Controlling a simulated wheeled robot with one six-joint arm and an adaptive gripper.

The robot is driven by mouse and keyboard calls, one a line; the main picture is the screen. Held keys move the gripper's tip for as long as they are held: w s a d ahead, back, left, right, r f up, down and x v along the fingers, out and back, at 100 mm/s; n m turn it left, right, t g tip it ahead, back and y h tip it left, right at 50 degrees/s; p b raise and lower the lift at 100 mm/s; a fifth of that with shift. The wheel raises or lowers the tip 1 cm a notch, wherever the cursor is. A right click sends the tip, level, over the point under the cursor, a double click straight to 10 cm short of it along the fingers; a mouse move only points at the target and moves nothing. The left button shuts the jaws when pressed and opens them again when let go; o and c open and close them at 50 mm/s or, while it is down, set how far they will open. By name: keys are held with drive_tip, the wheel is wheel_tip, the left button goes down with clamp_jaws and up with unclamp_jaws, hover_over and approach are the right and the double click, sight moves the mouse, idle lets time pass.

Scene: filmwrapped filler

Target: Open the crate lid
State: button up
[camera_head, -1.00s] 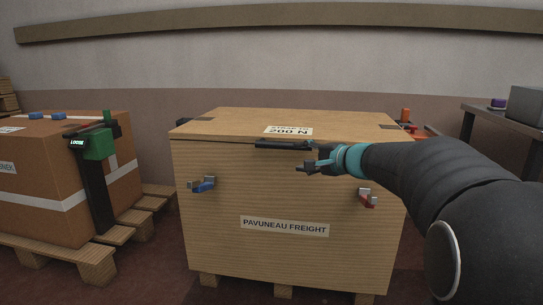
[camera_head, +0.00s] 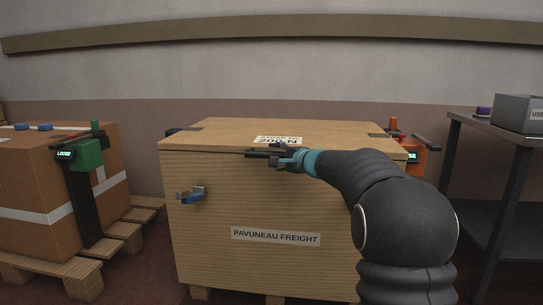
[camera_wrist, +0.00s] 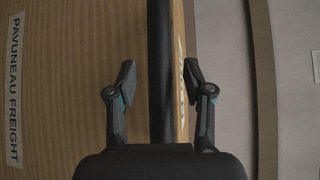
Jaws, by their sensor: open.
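The wooden crate (camera_head: 225,255) stands in the middle of the head view, with a "PAVUNEAU FREIGHT" label on its front. Its lid (camera_head: 225,132) lies flat and closed on top. A black bar handle (camera_head: 253,153) runs along the lid's front edge. My gripper (camera_head: 272,159) is at this handle. In the wrist view the handle (camera_wrist: 160,60) runs between the two spread fingers of my gripper (camera_wrist: 160,77), with gaps on both sides. The right front is hidden by my arm.
A brown carton (camera_head: 40,180) on a pallet stands at the left, with a green strap device (camera_head: 86,155) reading "LOOSE". A dark table (camera_head: 490,140) stands at the right with a grey box (camera_head: 520,112). An orange device (camera_head: 412,155) shows behind the crate's right side.

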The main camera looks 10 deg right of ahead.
drive_tip(key=shift+x, duration=1)
clamp_jaws()
drive_tip(key=shift+r, duration=0.15)
